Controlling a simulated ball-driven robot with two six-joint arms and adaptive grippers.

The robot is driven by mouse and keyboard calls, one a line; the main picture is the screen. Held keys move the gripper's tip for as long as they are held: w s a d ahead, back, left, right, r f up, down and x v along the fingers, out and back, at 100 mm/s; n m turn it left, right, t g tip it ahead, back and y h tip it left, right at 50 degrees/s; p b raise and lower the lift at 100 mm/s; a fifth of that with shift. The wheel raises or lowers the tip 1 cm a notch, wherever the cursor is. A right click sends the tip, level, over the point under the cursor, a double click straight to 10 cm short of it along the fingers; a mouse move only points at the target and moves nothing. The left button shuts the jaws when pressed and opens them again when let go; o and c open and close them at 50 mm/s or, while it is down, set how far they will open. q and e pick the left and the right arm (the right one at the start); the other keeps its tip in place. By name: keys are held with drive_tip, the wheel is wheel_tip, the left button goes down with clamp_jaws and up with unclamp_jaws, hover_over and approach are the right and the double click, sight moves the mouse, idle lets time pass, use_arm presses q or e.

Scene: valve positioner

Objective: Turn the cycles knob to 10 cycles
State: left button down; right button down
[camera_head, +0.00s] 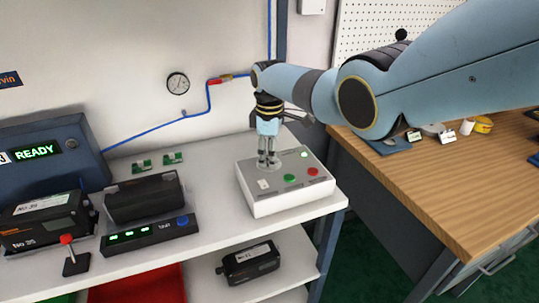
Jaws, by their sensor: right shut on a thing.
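A white control box (300,195) stands at the right end of the white bench. On its top are a green button (289,178), a red button (313,171) and a lit green lamp (304,155). My right gripper (266,163) points straight down over the box's back left part, with its fingers shut on the cycles knob. The fingers mostly hide the knob; a pale round dial (265,184) shows around and below them. The dial marks are too small to read. My left gripper is not in view.
On the bench left of the box are black positioner units (145,197), a dark strip with green lights (150,234) and a small red-knobbed lever (75,262). A blue cabinet reading READY (40,152) stands behind. A wooden table (430,175) is at right.

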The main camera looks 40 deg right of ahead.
drive_tip(key=c, duration=1)
unclamp_jaws()
wheel_tip(320, 180, up, 12)
